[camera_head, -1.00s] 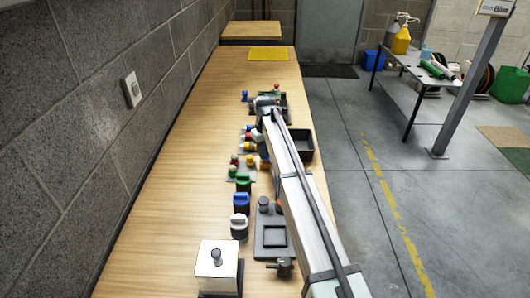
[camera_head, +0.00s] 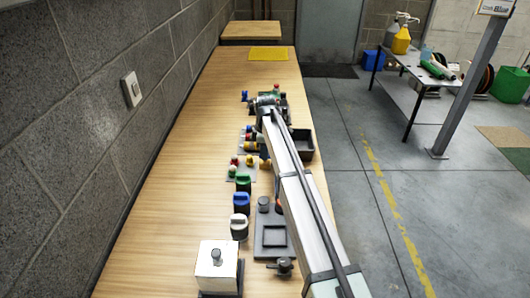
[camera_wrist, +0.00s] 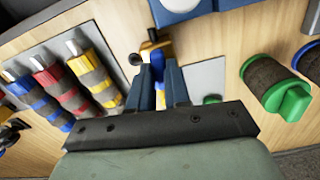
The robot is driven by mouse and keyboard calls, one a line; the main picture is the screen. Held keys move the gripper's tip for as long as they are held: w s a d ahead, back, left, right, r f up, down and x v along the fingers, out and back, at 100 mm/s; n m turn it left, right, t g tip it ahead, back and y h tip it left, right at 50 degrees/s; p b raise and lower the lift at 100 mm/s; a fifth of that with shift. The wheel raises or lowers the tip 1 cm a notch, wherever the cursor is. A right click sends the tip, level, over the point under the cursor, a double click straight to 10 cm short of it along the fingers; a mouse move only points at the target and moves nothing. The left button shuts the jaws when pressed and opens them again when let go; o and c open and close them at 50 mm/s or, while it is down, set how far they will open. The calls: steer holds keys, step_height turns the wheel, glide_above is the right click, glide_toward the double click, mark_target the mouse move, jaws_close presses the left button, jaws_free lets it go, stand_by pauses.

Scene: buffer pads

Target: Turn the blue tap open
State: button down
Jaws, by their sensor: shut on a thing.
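In the wrist view, the two fingers of my gripper (camera_wrist: 160,88) point away from the camera. They are shut on a small part with yellow and dark blue on it, which I take for the blue tap (camera_wrist: 154,48). The tap stands over a pale grey plate. Its lower part is mostly hidden by the fingers, and I cannot tell the angle of its handle. In the head view, my own arm covers the fingers and most of this spot.
Banded cylinders in blue, red (camera_wrist: 68,94) and yellow lie left in the wrist view. A green-lidded jar (camera_wrist: 285,98) stands right. In the head view, a blue-lidded jar (camera_head: 241,202) and white box (camera_head: 217,262) stand nearer. The table's left side is clear.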

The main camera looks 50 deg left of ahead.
steer(key=shift+n, duration=0.6)
steer(key=c, duration=1.1)
jaws_free()
steer(key=shift+r, duration=0.15)
step_height(320, 180, up, 14)
steer(key=shift+f, duration=0.2)
